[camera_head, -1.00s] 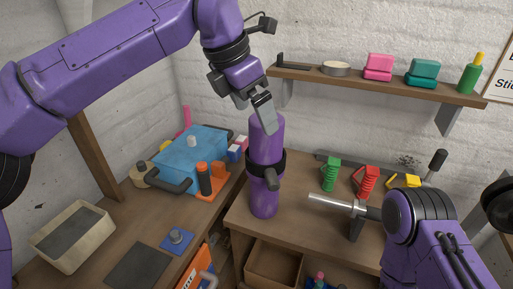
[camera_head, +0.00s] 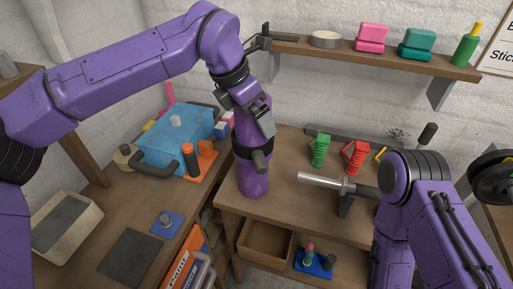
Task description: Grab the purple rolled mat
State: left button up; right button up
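The purple rolled mat (camera_head: 254,181) stands upright on the wooden bench near its left front corner. A black band with a short stub on its front wraps its middle. My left gripper (camera_head: 265,124) points down in front of the mat's upper part, just above the band, and hides some of it. I cannot tell whether it touches the mat or how far its fingers are apart. My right arm comes in at the lower right; its gripper is not in view.
A silver rod on a black stand (camera_head: 323,180) lies right of the mat. Green (camera_head: 319,150) and red (camera_head: 355,156) coiled items stand behind it. A wall shelf (camera_head: 390,59) hangs above. A blue box (camera_head: 178,140) is at left. An open drawer (camera_head: 263,243) is below.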

pick_arm(q)
jog(key=shift+s, duration=0.15)
jog(key=shift+r, duration=0.1)
jog(key=shift+c, duration=0.9)
jog(key=shift+a, duration=0.2)
jog(key=c, duration=1)
jog(key=shift+d, duration=0.1)
jog(key=c, duration=0.6)
